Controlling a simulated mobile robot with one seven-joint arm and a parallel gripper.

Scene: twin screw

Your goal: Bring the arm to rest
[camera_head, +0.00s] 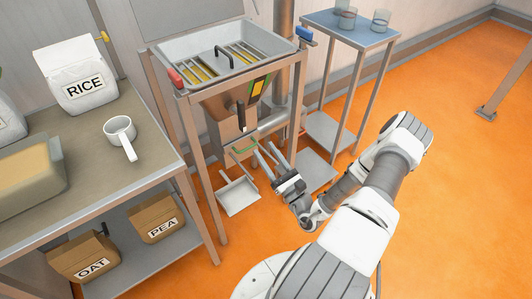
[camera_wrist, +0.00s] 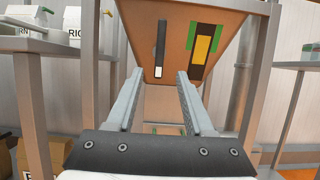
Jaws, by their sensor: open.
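My arm reaches in from the lower right in the head view, bent at the elbow. My gripper (camera_head: 271,156) is in front of the steel machine (camera_head: 223,125), between its front legs. In the wrist view my gripper (camera_wrist: 158,84) has its two fingers wide apart with nothing between them. The underside of the machine, with a dark lever and a yellow and green panel (camera_wrist: 203,52), shows beyond the fingertips. I cannot tell how near the fingers are to the machine.
A table (camera_head: 90,178) at left holds a RICE bag (camera_head: 83,75) and a white scoop (camera_head: 121,134). OAT (camera_head: 84,258) and PEA (camera_head: 157,219) bags sit below. A blue-topped table (camera_head: 340,30) with glasses stands at back right. Orange floor (camera_head: 458,120) is open at right.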

